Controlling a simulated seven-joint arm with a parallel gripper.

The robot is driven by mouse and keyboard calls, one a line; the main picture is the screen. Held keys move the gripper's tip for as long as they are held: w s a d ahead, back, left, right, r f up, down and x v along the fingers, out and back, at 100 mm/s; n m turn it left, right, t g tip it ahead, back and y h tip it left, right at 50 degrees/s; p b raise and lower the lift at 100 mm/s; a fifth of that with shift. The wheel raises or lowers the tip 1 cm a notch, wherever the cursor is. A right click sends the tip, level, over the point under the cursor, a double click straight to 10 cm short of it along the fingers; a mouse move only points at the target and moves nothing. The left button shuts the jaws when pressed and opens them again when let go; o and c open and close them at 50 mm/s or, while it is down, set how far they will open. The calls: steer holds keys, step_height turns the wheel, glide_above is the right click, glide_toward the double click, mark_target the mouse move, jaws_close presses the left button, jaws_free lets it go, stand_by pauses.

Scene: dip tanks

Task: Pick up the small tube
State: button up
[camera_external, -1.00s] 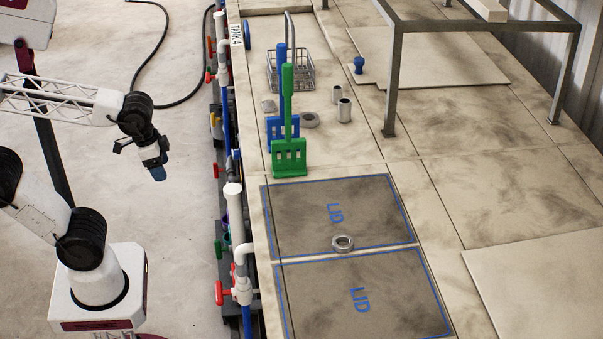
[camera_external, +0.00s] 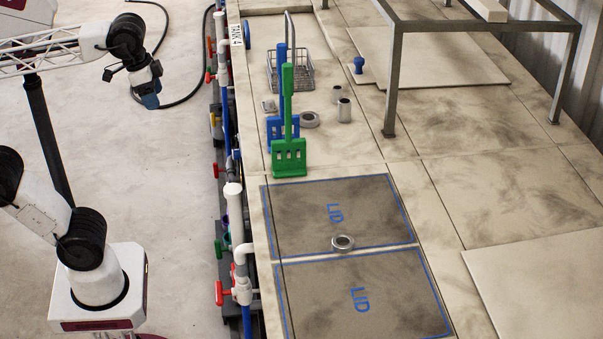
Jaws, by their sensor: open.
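Two short grey metal tubes stand upright on the tank top, right of the coloured paddles. The smaller tube (camera_external: 337,94) is behind the larger tube (camera_external: 344,110). My gripper (camera_external: 150,101) is at the left, over the concrete floor side, well apart from both tubes. It has a blue end that points down, and nothing shows held in it. The fingers are too small here to make out clearly.
A green paddle (camera_external: 289,140) and a blue paddle (camera_external: 282,95) stand upright left of the tubes, near a wire basket (camera_external: 302,78). A metal ring (camera_external: 310,120) lies beside them; another ring (camera_external: 343,243) lies by the lids. A metal frame (camera_external: 391,90) stands right. Pipes (camera_external: 236,210) line the tank edge.

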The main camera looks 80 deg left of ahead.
steer(key=w+a+r+m+t+y, duration=0.3)
steer(key=w+a+m, duration=0.4)
steer(key=w+a, duration=0.55)
steer(key=w+a+r+m+t+y, duration=0.3)
steer(key=w+a+m, duration=0.55)
steer(key=w, duration=0.75)
steer(key=w+a+r+m+t+y, duration=0.1)
steer(key=w+a+r+m+t, duration=0.35)
steer(key=w+a, duration=0.85)
steer(key=w+a+f+m+h, duration=0.5)
steer(key=w+a+f+m, duration=0.3)
steer(key=f+m, duration=0.4)
steer(key=m, duration=0.1)
glide_toward(339, 92)
steer(key=w+a, duration=0.1)
steer(key=w, duration=0.1)
steer(key=shift+w+a, duration=0.25)
steer(key=shift+a, duration=0.15)
steer(key=shift+x, duration=1.25)
steer(key=shift+w, duration=0.1)
